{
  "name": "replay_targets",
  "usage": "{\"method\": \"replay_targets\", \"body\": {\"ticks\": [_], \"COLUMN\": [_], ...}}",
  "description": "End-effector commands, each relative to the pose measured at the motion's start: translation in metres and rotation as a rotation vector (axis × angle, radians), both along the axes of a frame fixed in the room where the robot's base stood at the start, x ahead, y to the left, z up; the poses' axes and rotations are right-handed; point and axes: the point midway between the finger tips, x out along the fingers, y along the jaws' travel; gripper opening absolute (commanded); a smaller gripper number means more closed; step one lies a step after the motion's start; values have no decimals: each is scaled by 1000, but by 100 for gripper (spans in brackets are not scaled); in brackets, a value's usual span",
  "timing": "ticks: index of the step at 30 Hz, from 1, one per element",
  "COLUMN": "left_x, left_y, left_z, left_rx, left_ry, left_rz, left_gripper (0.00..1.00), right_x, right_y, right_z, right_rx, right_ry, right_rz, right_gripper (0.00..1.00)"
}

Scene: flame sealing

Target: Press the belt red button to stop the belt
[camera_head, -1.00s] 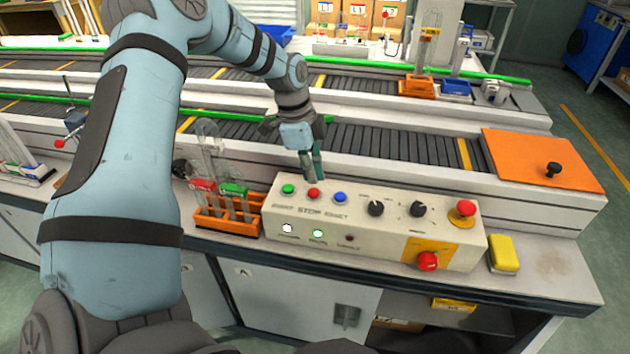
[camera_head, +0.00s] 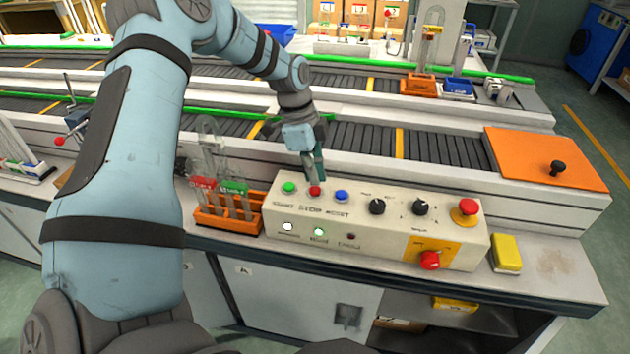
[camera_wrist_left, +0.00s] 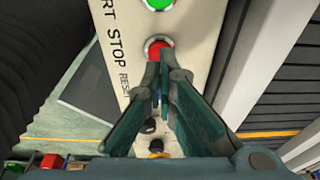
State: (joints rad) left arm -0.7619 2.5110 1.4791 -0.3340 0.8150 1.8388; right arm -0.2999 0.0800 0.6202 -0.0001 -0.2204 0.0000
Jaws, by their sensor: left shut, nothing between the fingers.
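The red stop button (camera_head: 315,191) sits on the cream control panel (camera_head: 380,238), between a green button (camera_head: 289,187) and a blue button (camera_head: 340,196). My left gripper (camera_head: 315,177) is shut and empty, pointing down with its tips at the red button. In the left wrist view the red button (camera_wrist_left: 153,44) shows just beyond the fingertips (camera_wrist_left: 161,62), which partly cover it. I cannot tell whether the tips touch it. The near belt (camera_head: 350,139) runs behind the panel. My right gripper is not in view.
A red mushroom knob (camera_head: 467,206) and another red knob (camera_head: 430,260) stand at the panel's right end. An orange rack (camera_head: 228,217) with tubes is left of the panel. A yellow block (camera_head: 506,253) lies to its right. White and green panel lamps are lit.

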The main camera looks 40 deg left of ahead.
Motion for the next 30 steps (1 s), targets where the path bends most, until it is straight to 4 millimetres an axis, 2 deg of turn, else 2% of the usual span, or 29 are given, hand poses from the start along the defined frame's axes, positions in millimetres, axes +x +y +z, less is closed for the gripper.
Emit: {"method": "replay_targets", "body": {"ticks": [30], "left_x": [0], "left_y": [0], "left_z": [-9], "left_rx": [0], "left_ry": [0], "left_rz": [0], "left_gripper": [0], "right_x": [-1], "right_y": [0], "right_z": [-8], "right_rx": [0], "right_ry": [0], "right_rz": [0], "right_gripper": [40]}}
